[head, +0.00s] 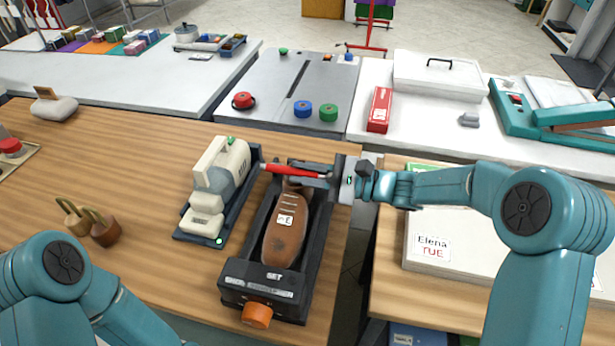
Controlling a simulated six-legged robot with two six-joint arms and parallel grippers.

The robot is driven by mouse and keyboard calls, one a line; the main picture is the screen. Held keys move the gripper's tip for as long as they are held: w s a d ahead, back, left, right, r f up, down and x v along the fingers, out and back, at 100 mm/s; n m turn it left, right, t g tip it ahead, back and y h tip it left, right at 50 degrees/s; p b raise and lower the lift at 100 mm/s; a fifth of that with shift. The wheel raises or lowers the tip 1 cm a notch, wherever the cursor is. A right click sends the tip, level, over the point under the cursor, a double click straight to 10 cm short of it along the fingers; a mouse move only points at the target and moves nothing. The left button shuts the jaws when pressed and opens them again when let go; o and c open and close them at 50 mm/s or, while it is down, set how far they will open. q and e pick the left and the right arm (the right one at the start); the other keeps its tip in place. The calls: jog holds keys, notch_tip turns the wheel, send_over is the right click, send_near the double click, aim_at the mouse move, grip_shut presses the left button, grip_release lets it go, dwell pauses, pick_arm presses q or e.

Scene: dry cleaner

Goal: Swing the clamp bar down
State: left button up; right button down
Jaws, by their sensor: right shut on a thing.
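A black shoe press (318,262) stands on the wooden bench, with a "SET" label and an orange knob (257,315) at its front. A brown shoe (287,241) with a small tag lies in it. The clamp bar's red grip (281,169) shows at the far end of the press, above the shoe's far end.
A cream machine (219,188) on a dark base stands close to the left of the press. A box labelled "Elena TUE" (430,247) lies on the right bench, across a gap. The bench left of the cream machine is mostly clear.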

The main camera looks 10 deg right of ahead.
pick_arm(q)
jog(key=shift+f+b, duration=1.45)
jog(key=shift+f, duration=0.65)
pick_arm(e)
jog(key=shift+s+a+f+n, duration=0.2)
jog(key=shift+s+f+n, duration=0.35)
jog(key=shift+f+n, duration=0.3)
jog(key=c, duration=1.1)
grip_release()
jog(key=shift+o, duration=0.2)
pick_arm(q)
jog(key=shift+f+b, duration=0.3)
pick_arm(e)
jog(key=v, duration=1.6)
jog(key=shift+d, duration=0.2)
